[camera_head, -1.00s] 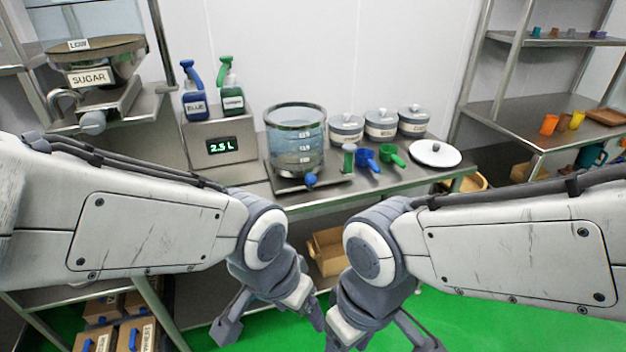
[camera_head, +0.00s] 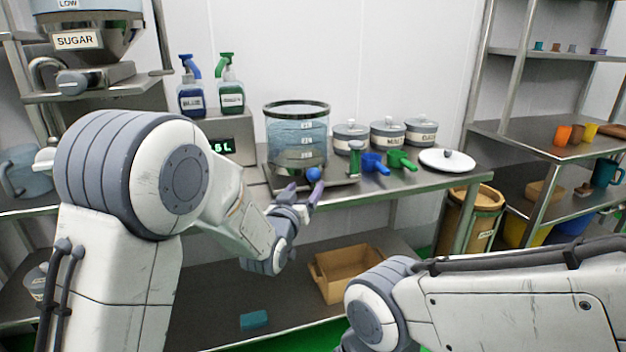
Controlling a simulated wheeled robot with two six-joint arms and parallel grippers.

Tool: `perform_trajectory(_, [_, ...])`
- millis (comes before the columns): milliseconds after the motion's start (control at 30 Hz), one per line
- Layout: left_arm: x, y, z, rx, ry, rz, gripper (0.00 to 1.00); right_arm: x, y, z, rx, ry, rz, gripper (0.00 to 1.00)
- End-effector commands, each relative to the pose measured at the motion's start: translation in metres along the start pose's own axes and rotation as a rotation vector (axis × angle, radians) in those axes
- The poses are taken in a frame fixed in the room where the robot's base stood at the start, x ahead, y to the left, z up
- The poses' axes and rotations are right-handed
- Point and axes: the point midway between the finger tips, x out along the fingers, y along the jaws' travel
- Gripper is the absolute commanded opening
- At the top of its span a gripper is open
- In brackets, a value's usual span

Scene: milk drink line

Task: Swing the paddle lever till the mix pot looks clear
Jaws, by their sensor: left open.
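The mix pot (camera_head: 297,135) is a clear glass vessel with a dark rim and white level marks. It stands on a metal base on the bench and its contents look pale blue and see-through. The paddle lever's blue ball knob (camera_head: 313,174) is at the pot's lower front. My left gripper (camera_head: 304,190) is open, right at the knob, with its fingertips just below and around it. I cannot tell whether they touch the knob. My right arm is at the lower right, and its gripper is out of view.
A green-topped cylinder (camera_head: 355,160), a blue scoop (camera_head: 373,163) and a green scoop (camera_head: 401,160) are right of the pot. Lidded tins (camera_head: 388,136) stand behind them. A cardboard box (camera_head: 345,274) sits on the lower shelf.

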Motion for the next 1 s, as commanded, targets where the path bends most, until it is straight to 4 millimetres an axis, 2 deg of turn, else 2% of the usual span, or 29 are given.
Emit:
perform_trajectory(200, [0.043,-0.001,0.0,0.0,-0.002,-0.001,0.76,-0.003,0.0,0.0,0.0,0.0,0.0,0.62])
perform_trajectory(400, [0.071,-0.001,0.001,0.001,-0.003,-0.001,0.76,-0.005,0.0,0.0,0.0,0.0,0.0,0.62])
perform_trajectory(600, [0.083,-0.001,0.001,0.001,-0.004,-0.001,0.76,-0.005,0.0,0.0,0.0,0.0,0.0,0.62])
perform_trajectory(867, [0.083,-0.001,0.001,0.001,-0.004,-0.001,0.76,-0.005,0.0,0.0,0.0,0.0,0.0,0.62])
perform_trajectory(967, [0.083,-0.001,0.001,0.0,-0.004,-0.001,0.41,-0.005,0.0,0.0,0.0,0.0,0.0,0.62])
perform_trajectory(1000, [0.083,-0.001,0.001,0.0,-0.004,-0.001,0.26,-0.005,0.0,0.0,0.0,0.0,0.0,0.62])
